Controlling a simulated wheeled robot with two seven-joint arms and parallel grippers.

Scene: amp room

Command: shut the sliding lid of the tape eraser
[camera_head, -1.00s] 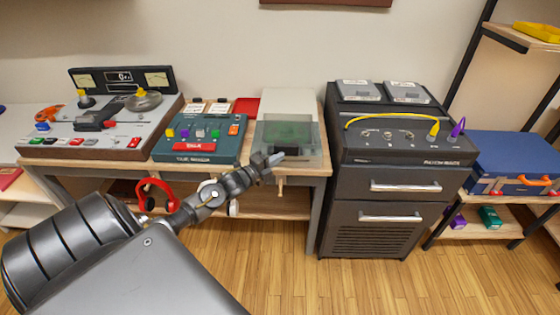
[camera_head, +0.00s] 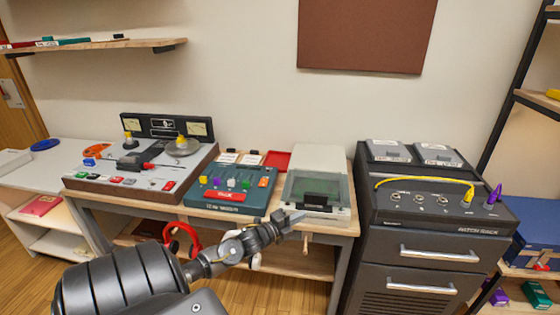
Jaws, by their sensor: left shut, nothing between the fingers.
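The tape eraser (camera_head: 335,211) is a pale box at the right end of the wooden bench. Its lid (camera_head: 318,184) is a clear, greenish sliding panel with a black handle (camera_head: 315,199) near the front. The pale rear housing (camera_head: 318,157) stands behind the panel. How far the lid is slid cannot be told for sure. My left gripper (camera_head: 296,217) is shut and empty, just in front and left of the eraser's front edge, below the handle. Whether it touches the eraser is unclear. My right gripper is out of the picture.
The teal mixer (camera_head: 213,198) stands left of the eraser, with the reel tape deck (camera_head: 140,185) beyond. The black patch rack (camera_head: 425,228) stands close on the right. Red headphones (camera_head: 180,238) hang under the bench. A red tray (camera_head: 276,160) lies behind the mixer.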

